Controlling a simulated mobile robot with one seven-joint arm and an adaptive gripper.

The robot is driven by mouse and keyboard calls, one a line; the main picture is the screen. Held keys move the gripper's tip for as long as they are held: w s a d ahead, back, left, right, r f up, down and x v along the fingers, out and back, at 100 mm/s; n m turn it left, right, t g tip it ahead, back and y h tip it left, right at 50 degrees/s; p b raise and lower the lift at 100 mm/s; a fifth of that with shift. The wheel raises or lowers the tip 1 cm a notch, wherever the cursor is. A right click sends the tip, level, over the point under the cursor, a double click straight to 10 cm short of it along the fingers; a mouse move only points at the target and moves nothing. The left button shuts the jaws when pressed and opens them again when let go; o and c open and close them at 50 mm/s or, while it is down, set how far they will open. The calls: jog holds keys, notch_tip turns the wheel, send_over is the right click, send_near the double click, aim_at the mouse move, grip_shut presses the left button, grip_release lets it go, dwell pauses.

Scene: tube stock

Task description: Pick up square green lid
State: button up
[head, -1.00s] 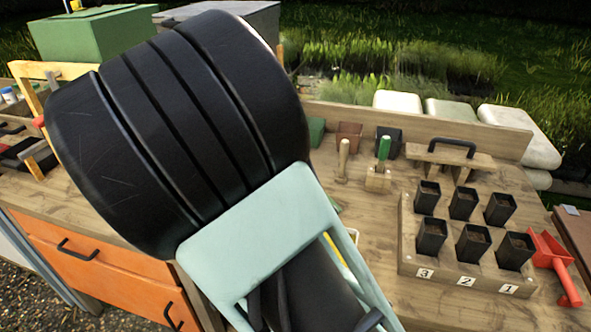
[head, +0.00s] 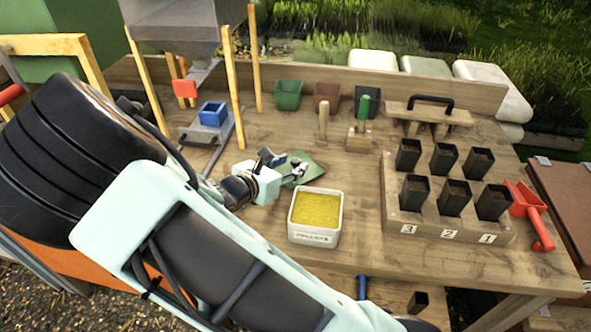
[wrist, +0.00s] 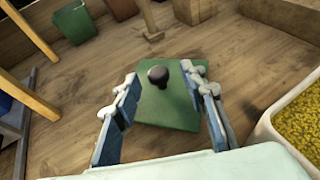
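The square green lid (head: 312,172) lies flat on the wooden bench, left of and behind the white tub. In the wrist view my gripper (wrist: 165,90) is open, with one finger on each side of the knob and a gap on both sides. Its exact height above the lid is hard to tell.
The white tub (head: 315,238) of yellow grains stands close by on the right. A hopper on wooden posts (head: 233,75) and a blue pot (head: 213,113) are at the left. Green, brown and black pots (head: 288,95) line the back. A seedling-pot block (head: 400,222) stands right.

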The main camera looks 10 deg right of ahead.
aim_at(293, 162)
jog(key=x, duration=0.3)
jog(key=shift+w, duration=0.15)
jog(key=shift+c, duration=0.4)
grip_shut()
